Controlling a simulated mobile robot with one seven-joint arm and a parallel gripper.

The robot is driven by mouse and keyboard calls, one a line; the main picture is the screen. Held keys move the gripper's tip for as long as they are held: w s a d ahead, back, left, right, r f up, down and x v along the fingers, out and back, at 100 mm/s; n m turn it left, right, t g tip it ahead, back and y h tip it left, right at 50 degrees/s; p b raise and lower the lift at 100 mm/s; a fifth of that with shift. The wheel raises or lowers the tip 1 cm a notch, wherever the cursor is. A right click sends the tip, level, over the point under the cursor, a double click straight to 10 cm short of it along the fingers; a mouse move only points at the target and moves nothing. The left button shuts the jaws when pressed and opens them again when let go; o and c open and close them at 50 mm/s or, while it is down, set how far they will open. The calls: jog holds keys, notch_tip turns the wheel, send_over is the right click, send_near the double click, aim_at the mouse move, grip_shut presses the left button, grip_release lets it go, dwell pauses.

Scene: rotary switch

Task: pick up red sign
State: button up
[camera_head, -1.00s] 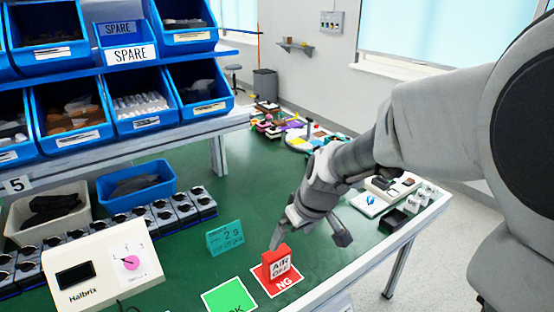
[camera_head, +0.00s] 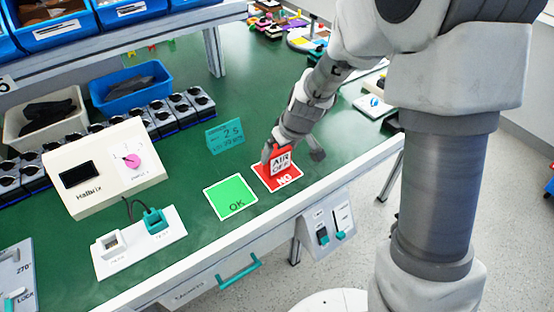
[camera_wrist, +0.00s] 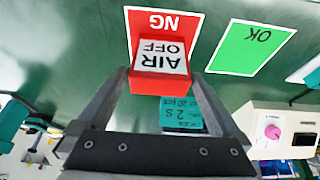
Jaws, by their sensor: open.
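The red sign (camera_head: 281,161) has a white face reading "AIR OFF" and stands on the red NG card (camera_head: 289,182) on the green bench. In the wrist view the red sign (camera_wrist: 160,60) shows upside down, just beyond and between the fingertips. My gripper (camera_head: 290,150) is at the sign from behind, pointing down; its fingers partly hide behind the sign in the head view. In the wrist view my gripper (camera_wrist: 160,82) is open, one finger on each side of the sign's near edge. I cannot tell whether either finger touches it.
A green OK card (camera_head: 230,197) lies to the left. A teal sign (camera_head: 225,136) stands behind it. A white Halbrix device (camera_head: 100,168) and a white connector plate (camera_head: 138,242) sit further left. The bench's front edge is close to the NG card.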

jog(key=shift+w+b+x, duration=0.15)
jog(key=shift+b+x, duration=0.05)
jog(key=shift+x, duration=1.15)
jog(key=shift+w+b+x, duration=0.15)
jog(key=shift+x, duration=1.15)
jog(key=shift+a+r, duration=0.15)
jog(key=shift+r, duration=0.05)
jog(key=c, duration=1.1)
jog(key=shift+o, duration=0.2)
jog(key=shift+r, duration=0.1)
